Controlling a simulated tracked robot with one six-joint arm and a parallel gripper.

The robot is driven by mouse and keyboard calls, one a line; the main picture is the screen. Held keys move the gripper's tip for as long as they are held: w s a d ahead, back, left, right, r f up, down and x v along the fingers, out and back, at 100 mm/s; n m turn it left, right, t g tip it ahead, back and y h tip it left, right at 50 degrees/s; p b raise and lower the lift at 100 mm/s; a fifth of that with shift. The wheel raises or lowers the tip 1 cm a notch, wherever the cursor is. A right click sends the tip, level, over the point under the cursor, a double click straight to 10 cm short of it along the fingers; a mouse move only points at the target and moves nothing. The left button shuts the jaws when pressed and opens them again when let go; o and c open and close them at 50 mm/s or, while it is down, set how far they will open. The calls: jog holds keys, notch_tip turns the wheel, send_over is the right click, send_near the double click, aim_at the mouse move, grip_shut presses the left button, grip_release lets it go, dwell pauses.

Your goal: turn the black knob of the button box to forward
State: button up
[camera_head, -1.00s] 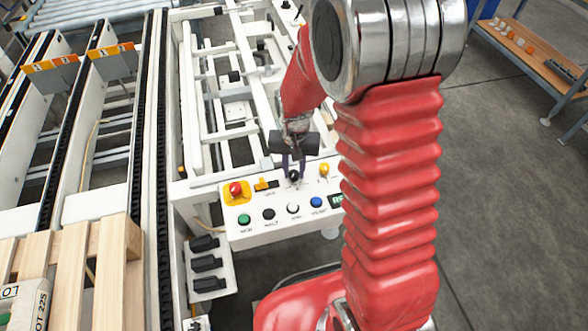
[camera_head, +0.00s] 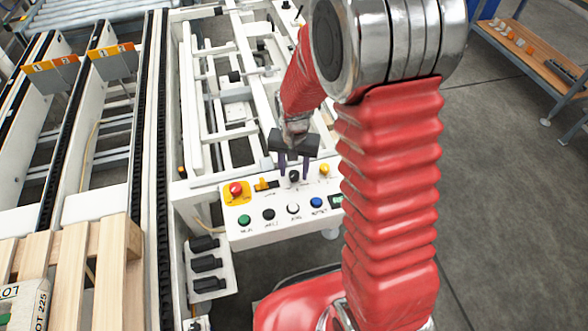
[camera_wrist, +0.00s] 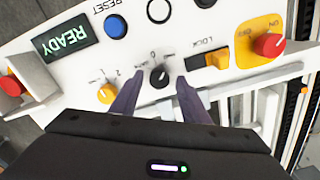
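The button box (camera_head: 262,232) is a white sloped panel in the middle of the head view; it fills the upper part of the wrist view (camera_wrist: 75,75). Its black knob (camera_head: 294,176) sits in the upper row and shows in the wrist view (camera_wrist: 158,76) with small labels around it. I cannot clearly read which label its pointer faces. My gripper (camera_head: 294,175) is above the panel, pointing down, with dark purple fingers. In the wrist view the gripper (camera_wrist: 158,84) is open, one finger on each side of the knob, with visible gaps to it.
Push buttons, including a blue one (camera_head: 316,202), line the front row. White conveyor framing (camera_head: 205,150) stands behind and left.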

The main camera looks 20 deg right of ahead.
aim_at(294, 174)
jog(key=shift+r, duration=0.1)
notch_tip(294, 174, up, 14)
jog(key=shift+f, duration=0.25)
dwell(0.5)
jog(key=shift+n, duration=0.3)
dwell(0.3)
jog(key=s+r+n+t, duration=0.4)
jog(key=s+r, duration=0.9)
jog(key=s, duration=0.5)
jog(key=shift+s+d+r+n+t, duration=0.15)
jog(key=shift+d+r+n+t, duration=0.2)
jog(key=shift+t, duration=0.45)
